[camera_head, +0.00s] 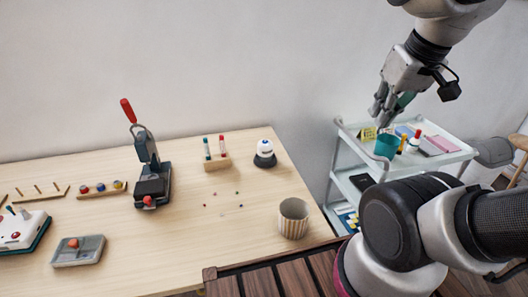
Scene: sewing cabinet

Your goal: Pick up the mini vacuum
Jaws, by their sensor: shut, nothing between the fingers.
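The mini vacuum looks to be the small round white-and-dark device (265,153) standing upright near the back right corner of the wooden table (245,250). It has a white domed top with a small blue spot and a dark base. My gripper (381,118) is shut and empty. It hangs in the air to the right of the device, in front of the white cart in the picture, with its fingers pointing down. It is well apart from the device.
A rack with coloured tubes (217,160) stands left of the device, and a ribbed cup (293,218) in front. Tiny beads (222,205) lie between. A red-handled press (150,180) is further left. A white cart (345,143) with a teal cup (387,146) stands at right.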

